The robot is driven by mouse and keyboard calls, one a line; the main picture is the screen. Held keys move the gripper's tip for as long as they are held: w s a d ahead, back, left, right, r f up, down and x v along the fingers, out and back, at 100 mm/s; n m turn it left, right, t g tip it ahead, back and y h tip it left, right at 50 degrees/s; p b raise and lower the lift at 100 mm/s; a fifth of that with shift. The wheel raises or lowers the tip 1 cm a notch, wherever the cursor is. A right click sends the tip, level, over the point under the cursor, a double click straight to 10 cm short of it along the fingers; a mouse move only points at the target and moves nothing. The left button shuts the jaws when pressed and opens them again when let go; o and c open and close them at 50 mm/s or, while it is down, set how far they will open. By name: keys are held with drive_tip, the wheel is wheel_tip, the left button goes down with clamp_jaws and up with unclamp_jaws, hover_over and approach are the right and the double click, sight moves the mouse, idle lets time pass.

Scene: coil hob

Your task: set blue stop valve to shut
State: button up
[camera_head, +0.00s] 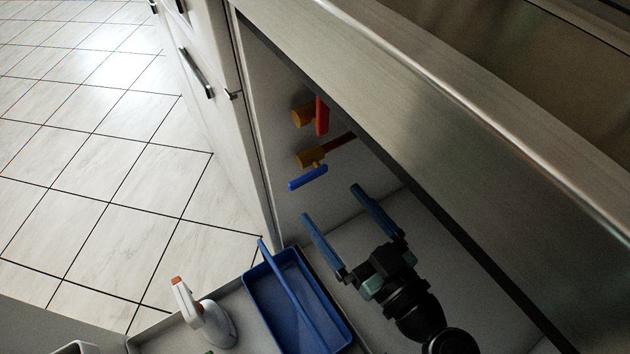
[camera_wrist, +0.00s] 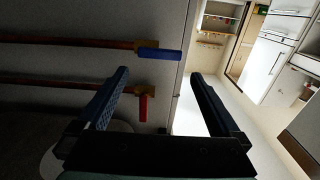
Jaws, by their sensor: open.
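The blue stop valve handle (camera_head: 308,178) is a short blue bar on a brass valve body (camera_head: 311,158), in the cabinet under the counter. In the wrist view the blue handle (camera_wrist: 159,54) lies in line with its copper-red pipe (camera_wrist: 70,40). A red handle (camera_head: 322,115) sits on a second brass valve; in the wrist view this red handle (camera_wrist: 143,107) stands crosswise to its pipe. My gripper (camera_head: 330,200) is open and empty, with its blue fingers apart, just short of the blue handle. In the wrist view the handle shows between the fingertips (camera_wrist: 160,73), beyond them.
A blue caddy (camera_head: 258,284) with a raised handle and a white spray bottle (camera_head: 208,318) stand in a grey pull-out tray at the lower left. The steel counter edge (camera_head: 430,140) overhangs on the right. The tiled floor (camera_head: 90,150) on the left is clear.

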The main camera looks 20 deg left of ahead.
sight(310, 176)
drive_tip(key=b+x, duration=0.1)
drive_tip(key=x, duration=0.6)
drive_tip(key=c, duration=1)
